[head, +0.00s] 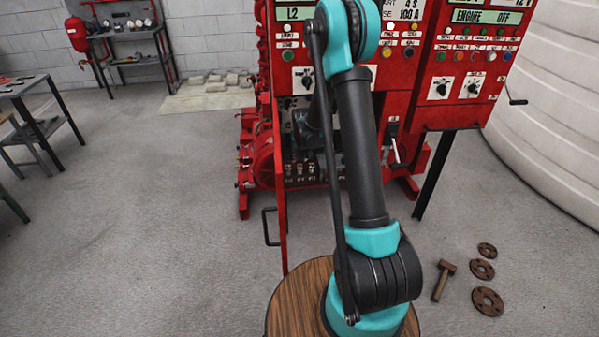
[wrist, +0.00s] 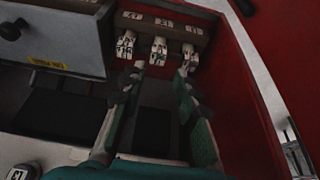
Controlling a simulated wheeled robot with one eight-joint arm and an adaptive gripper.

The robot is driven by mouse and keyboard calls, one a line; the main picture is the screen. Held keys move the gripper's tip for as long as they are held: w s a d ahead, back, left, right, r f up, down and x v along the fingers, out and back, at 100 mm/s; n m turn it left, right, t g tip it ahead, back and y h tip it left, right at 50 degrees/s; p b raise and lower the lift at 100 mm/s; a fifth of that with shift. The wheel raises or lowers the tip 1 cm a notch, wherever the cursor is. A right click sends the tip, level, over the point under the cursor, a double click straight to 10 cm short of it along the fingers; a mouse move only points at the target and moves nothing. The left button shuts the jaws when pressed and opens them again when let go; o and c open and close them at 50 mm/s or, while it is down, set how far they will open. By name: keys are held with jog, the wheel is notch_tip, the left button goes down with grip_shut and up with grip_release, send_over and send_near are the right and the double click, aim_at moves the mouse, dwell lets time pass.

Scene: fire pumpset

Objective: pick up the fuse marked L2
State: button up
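In the wrist view three pale fuses sit in a row in a holder at the top: a left one (wrist: 125,45), a middle one (wrist: 159,50) and a right one (wrist: 189,58). Each has a small label above it, too small and turned to read surely, so I cannot confirm which is L2. My gripper (wrist: 161,70) is open and empty. Its two fingertips are spread just below the row, one on each side of the middle fuse. I cannot tell whether they touch anything. In the head view my arm hides the gripper.
A grey box (wrist: 55,35) with a yellow label is at the left in the wrist view, and a red cabinet wall (wrist: 240,90) is at the right. The head view shows the red pump panel (head: 455,60). A hammer (head: 442,280) and rusty flanges (head: 487,301) lie on the floor.

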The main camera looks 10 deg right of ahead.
aim_at(300, 166)
jog(key=shift+d+x, duration=0.2)
jog(key=shift+x, duration=4.2)
grip_shut()
